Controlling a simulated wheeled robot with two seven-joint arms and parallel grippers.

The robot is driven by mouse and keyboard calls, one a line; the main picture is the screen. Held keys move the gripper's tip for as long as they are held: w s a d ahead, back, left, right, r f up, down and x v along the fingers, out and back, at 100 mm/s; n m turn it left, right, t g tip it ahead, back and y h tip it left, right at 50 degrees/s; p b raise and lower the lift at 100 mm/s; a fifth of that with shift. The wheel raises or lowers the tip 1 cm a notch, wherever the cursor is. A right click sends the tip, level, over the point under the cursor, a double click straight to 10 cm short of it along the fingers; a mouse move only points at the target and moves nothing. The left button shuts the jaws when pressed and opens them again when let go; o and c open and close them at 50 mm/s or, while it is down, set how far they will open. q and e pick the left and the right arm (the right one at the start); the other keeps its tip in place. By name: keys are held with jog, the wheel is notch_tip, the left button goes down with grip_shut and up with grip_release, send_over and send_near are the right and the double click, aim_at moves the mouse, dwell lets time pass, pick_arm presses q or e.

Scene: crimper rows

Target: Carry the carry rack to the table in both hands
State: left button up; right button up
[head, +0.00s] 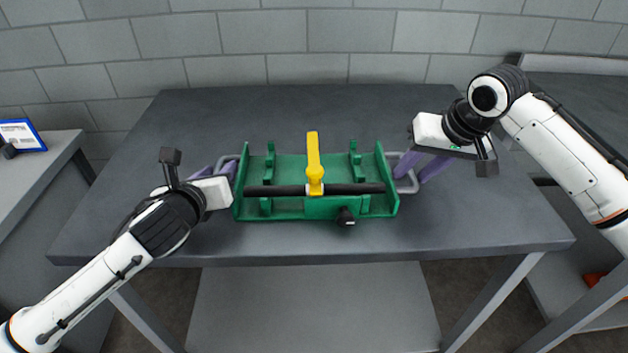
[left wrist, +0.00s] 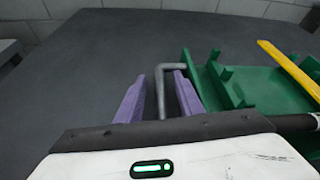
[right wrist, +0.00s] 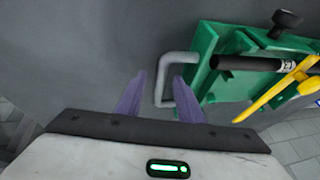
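The green carry rack (head: 290,208) lies on the dark table (head: 480,220), with a grey bar handle at each end. A tool with a yellow lever (head: 313,160) and a black bar (head: 355,188) lies across it. My left gripper (head: 224,168) is at the rack's left handle. In the left wrist view its purple fingers stand apart, with the left handle (left wrist: 160,90) between them. My right gripper (head: 420,168) is at the right handle. In the right wrist view its fingers are also apart, with that handle (right wrist: 162,85) between them. Neither gripper visibly clamps its handle.
A grey side table (head: 35,170) at the left holds a blue-framed sign (head: 22,135). Another dark surface (head: 585,105) stands at the right. A grey block wall (head: 300,35) is behind the table. The table behind the rack is clear.

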pick_arm(q)
grip_shut()
pick_arm(e)
grip_shut()
dwell(1.2)
